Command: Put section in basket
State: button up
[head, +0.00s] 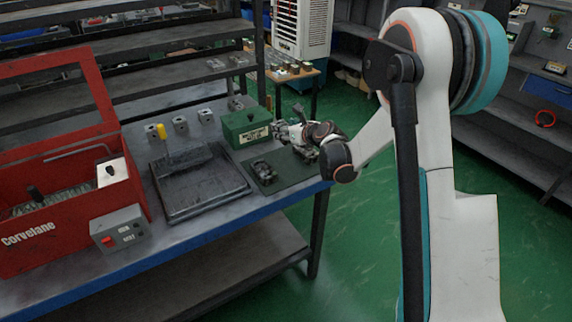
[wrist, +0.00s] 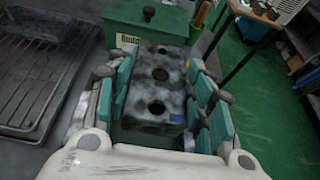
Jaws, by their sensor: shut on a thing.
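A grey metal valve section (wrist: 165,75) with three dark holes along its face sits between the teal pads of my gripper (wrist: 165,105) in the wrist view. My gripper is shut on it. In the head view, my gripper (head: 290,133) is beside the green box at the bench's right end, and the section is too small to make out clearly. A dark tray (head: 200,188) lies left of the gripper. In the wrist view a wire grid (wrist: 32,85) shows in it. The red Corvelane tank (head: 50,235) at far left has wire mesh inside; I cannot tell which is the basket.
The green box (head: 245,127) stands close to my gripper. A dark part (head: 264,172) lies on the green mat (head: 290,176). A grey control box (head: 120,229) sits at the bench front. The green floor at right is open.

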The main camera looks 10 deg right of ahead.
notch_tip(320, 180, down, 13)
jog(key=b, duration=0.4)
jog(key=shift+f, duration=0.1)
jog(key=o, duration=1.4)
